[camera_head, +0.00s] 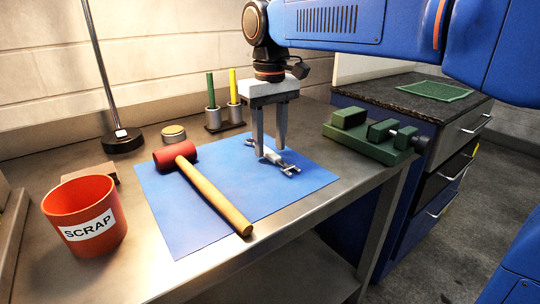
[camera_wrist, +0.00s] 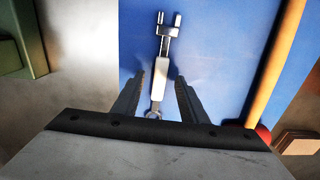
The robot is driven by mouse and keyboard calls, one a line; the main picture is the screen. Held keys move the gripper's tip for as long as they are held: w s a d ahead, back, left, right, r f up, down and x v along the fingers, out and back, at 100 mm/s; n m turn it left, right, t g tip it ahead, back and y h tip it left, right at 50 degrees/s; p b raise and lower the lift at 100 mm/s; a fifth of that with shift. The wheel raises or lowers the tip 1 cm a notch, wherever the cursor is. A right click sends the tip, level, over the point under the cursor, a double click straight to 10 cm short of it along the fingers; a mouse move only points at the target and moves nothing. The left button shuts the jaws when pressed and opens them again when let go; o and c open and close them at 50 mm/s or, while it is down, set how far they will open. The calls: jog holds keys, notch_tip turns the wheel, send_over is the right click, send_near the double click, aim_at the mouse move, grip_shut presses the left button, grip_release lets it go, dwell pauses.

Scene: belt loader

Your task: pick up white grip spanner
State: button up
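My gripper (camera_head: 271,151) points straight down over the spanner. In the wrist view my gripper (camera_wrist: 160,82) is open, with one finger on each side of the spanner and a gap to each. The head view does not settle how far the fingertips are above the mat.
A red-headed mallet (camera_head: 212,198) with a wooden handle lies left of the spanner on the mat. A green vise (camera_head: 371,137) stands to the right. A red SCRAP bin (camera_head: 86,216) is at the left. Marker holders (camera_head: 222,115) and a small tin (camera_head: 174,134) stand behind.

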aim_at(270, 152)
jog(key=shift+f, duration=0.6)
grip_shut()
notch_tip(270, 152, up, 10)
dwell(0.4)
